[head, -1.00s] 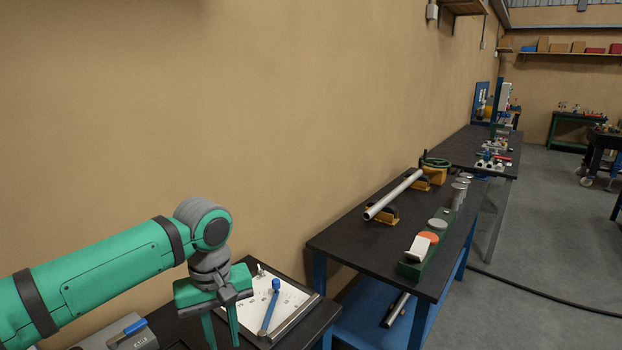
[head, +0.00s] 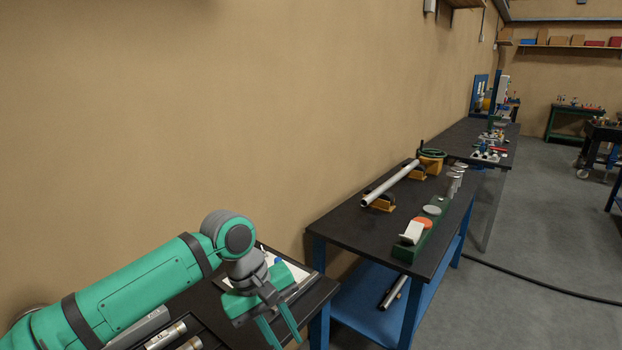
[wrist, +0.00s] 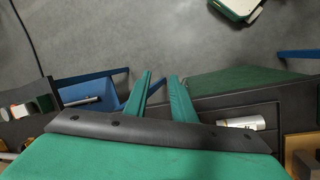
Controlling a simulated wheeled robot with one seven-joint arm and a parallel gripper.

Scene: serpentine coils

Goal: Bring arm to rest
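My gripper (head: 281,334) hangs from my green arm at the lower middle of the head view, above the front edge of the near black table (head: 318,293). Its two green fingers stand apart with nothing between them. In the wrist view my gripper (wrist: 160,78) also shows spread fingers, with grey floor and the dark table edge beyond the tips. My arm is bent and held over the near table, hiding part of it.
A black workbench (head: 345,224) with a blue lower shelf stands to the right, carrying a metal pipe (head: 390,184) and a green rack (head: 428,240). A white board (head: 296,270) lies behind my gripper. Grey floor (head: 540,240) is clear at right, crossed by a black cable (head: 545,285).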

